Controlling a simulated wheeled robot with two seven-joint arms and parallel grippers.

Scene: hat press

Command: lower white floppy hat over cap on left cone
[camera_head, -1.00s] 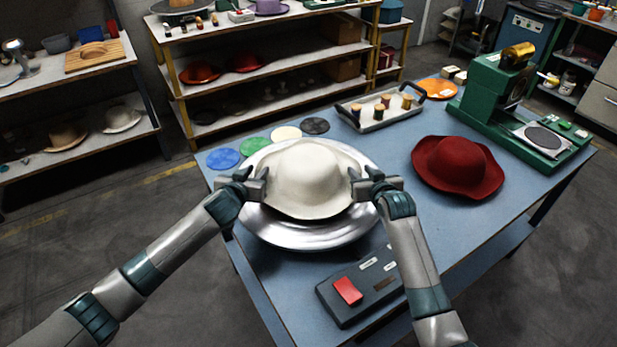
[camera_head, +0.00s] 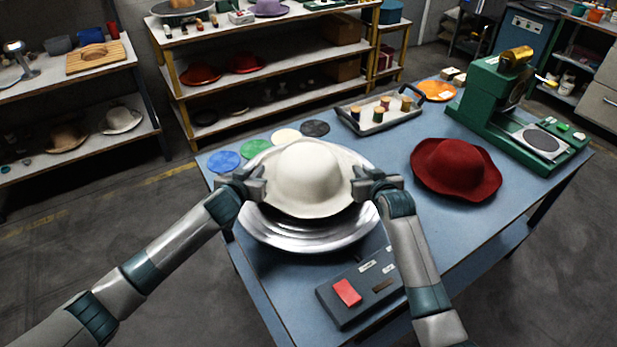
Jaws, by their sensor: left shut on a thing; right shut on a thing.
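The white floppy hat (camera_head: 308,178) is held level by both grippers over a round, shiny metal dish (camera_head: 305,236) on the blue table. My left gripper (camera_head: 262,184) is shut on the left side of its brim. My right gripper (camera_head: 356,183) is shut on the right side of its brim. The hat hides the middle of the dish, so I cannot see a cone or a cap under it. I cannot tell whether the hat touches anything below.
A red hat (camera_head: 455,168) lies to the right. A control box with a red button (camera_head: 347,292) sits in front. A green press machine (camera_head: 510,105) and a tray of spools (camera_head: 380,112) stand behind. Coloured discs (camera_head: 255,147) lie at the back left.

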